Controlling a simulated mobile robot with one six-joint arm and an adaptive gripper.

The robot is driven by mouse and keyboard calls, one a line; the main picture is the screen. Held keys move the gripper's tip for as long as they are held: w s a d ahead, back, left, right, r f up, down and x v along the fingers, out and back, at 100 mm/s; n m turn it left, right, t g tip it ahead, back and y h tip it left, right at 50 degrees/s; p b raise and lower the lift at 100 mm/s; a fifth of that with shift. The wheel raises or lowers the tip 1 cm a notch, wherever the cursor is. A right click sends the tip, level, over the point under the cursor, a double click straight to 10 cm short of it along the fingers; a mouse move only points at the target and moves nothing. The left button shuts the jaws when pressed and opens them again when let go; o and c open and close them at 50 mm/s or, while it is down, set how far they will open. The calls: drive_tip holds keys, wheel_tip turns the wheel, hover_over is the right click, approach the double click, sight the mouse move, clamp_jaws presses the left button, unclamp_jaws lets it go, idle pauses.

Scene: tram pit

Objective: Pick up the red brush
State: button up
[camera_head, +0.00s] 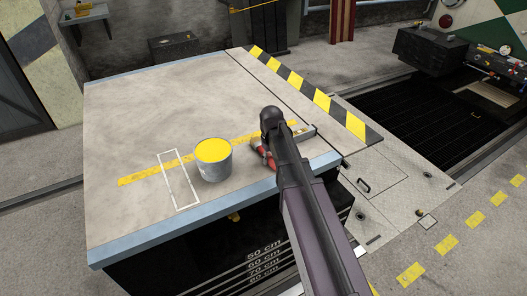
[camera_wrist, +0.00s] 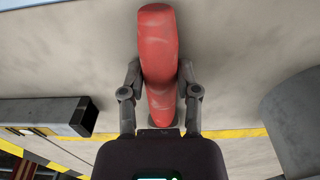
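The red brush (camera_head: 262,154) lies at the front right part of the workbench in the head view, partly hidden behind my arm. Any gap between the handle and the bench top cannot be made out. In the head view my arm hides the fingers.
A grey bucket (camera_head: 213,168) with yellow contents stands left of the brush, next to a white rectangular frame (camera_head: 180,180). A grey bar-shaped tool (camera_head: 306,132) lies just right of the brush. The back of the workbench (camera_head: 165,95) is clear. A dark pit (camera_head: 400,110) lies to the right.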

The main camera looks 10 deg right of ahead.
clamp_jaws()
drive_tip(key=shift+r, duration=0.1)
wheel_tip(320, 180, up, 3)
drive_tip(key=p, duration=0.3)
drive_tip(key=shift+r, duration=0.15)
drive_tip(key=shift+s+r+p, duration=0.2)
drive_tip(key=shift+s+p, duration=0.1)
drive_tip(key=shift+p, duration=0.2)
drive_tip(key=s+r+p, duration=0.1)
drive_tip(key=s, duration=1.4)
drive_tip(key=shift+s, duration=0.2)
drive_tip(key=shift+r, duration=0.1)
